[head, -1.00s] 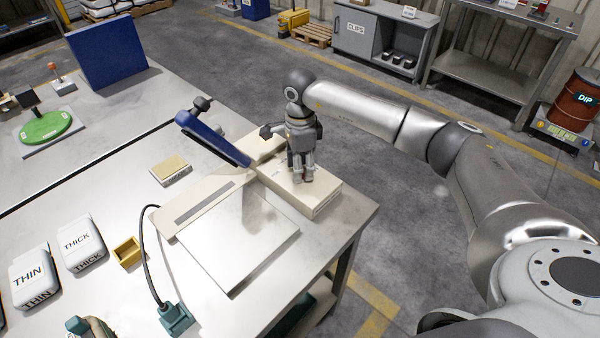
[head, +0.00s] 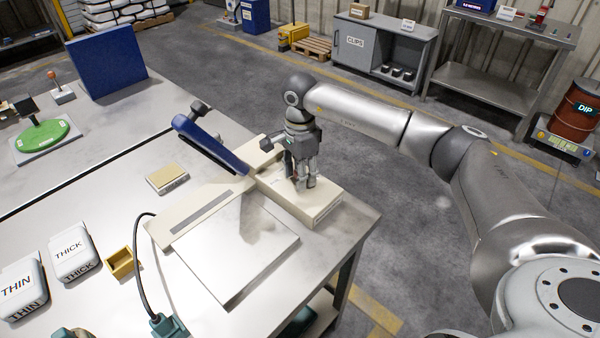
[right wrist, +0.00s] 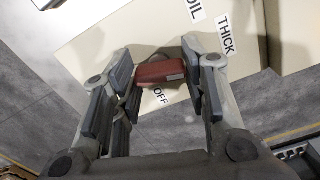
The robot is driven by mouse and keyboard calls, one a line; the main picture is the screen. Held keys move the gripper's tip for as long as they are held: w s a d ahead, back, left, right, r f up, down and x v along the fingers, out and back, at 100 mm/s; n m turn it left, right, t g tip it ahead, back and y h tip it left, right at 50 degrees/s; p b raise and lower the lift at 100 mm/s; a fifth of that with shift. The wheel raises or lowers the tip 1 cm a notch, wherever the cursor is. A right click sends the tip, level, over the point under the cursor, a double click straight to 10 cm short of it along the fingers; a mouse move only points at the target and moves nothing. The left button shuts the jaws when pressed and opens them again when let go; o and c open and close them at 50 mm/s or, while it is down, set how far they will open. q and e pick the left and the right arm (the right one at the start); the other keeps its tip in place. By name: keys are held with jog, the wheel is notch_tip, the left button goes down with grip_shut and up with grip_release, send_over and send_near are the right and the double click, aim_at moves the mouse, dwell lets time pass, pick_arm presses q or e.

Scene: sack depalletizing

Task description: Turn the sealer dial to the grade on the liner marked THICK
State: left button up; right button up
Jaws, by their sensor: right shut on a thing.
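The sealer (head: 185,215) stands on the steel table, with a cream base and a raised blue arm (head: 210,147). My right gripper (head: 303,184) points down over its cream control box (head: 322,208). In the right wrist view its fingers (right wrist: 160,80) are shut on the dark red dial knob (right wrist: 160,72). A pale mark shows at the knob's right end. Labels around it read THICK (right wrist: 226,35), OFF (right wrist: 161,95) and a partly cut one ending in OIL (right wrist: 195,10). Two white liner packs lie at left, marked THICK (head: 70,250) and THIN (head: 18,285). My left gripper is not in view.
A small yellow tray (head: 122,262), a cream-and-yellow block (head: 167,177) and a black cable (head: 140,265) lie near the sealer. A green round device (head: 42,140) and a blue panel (head: 108,65) stand farther back.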

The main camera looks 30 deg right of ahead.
jog(key=o, duration=1)
notch_tip(320, 180, up, 12)
dwell(0.5)
